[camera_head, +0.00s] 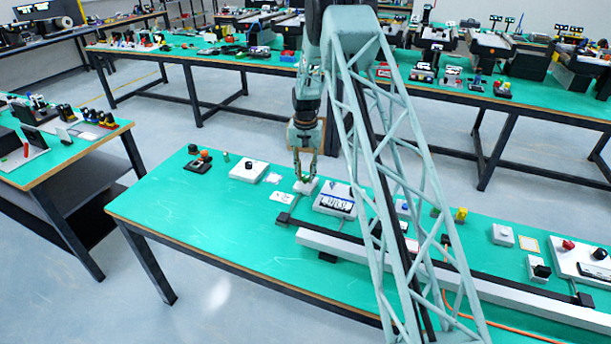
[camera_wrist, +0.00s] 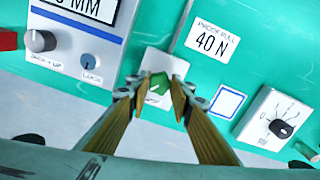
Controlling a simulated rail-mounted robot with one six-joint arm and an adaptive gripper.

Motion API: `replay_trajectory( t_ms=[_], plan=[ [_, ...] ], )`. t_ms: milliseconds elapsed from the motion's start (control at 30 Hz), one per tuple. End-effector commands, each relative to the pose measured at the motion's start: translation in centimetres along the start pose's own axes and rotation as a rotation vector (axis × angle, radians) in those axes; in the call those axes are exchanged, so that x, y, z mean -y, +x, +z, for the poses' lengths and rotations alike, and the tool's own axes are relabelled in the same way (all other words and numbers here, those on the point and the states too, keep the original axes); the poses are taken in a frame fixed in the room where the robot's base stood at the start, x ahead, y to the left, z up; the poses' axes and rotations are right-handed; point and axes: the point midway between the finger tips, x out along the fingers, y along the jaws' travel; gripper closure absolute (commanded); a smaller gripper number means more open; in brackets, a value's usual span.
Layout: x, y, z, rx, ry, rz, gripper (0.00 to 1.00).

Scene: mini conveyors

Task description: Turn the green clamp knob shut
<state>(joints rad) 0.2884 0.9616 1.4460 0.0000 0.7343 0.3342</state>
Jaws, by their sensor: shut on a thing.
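The green clamp knob (camera_wrist: 160,79) sits on a small white block (camera_wrist: 151,102) in the wrist view. My gripper (camera_wrist: 156,91) comes from below in that view, with a fingertip on each side of the knob, shut on it. The fingertips hide part of the knob and block. In the head view my gripper (camera_head: 305,172) points down at the small white block (camera_head: 306,187) on the green table. The knob itself is too small to make out there.
A panel (camera_wrist: 118,32) with a grey knob (camera_wrist: 40,40) and a blue lock knob (camera_wrist: 88,60) stands left of the block. A "40 N" label (camera_wrist: 212,43) and a black dial box (camera_wrist: 258,112) lie right. The table's front left (camera_head: 200,220) is clear.

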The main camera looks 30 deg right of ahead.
Motion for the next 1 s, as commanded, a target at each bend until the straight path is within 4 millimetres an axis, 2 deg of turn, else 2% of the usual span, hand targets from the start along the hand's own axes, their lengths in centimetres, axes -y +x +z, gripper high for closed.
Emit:
replay_trajectory(
  t_ms=[533,567,700,1000],
  plan=[
    [0.01,-0.04,-0.05,-0.001,0.029,0.000,0.90],
    [0.01,-0.04,-0.05,-0.001,0.029,0.000,0.77],
    [0.01,-0.03,-0.04,-0.001,0.028,0.000,0.66],
    [0.01,-0.03,-0.02,0.000,0.028,0.000,0.66]
  ],
)
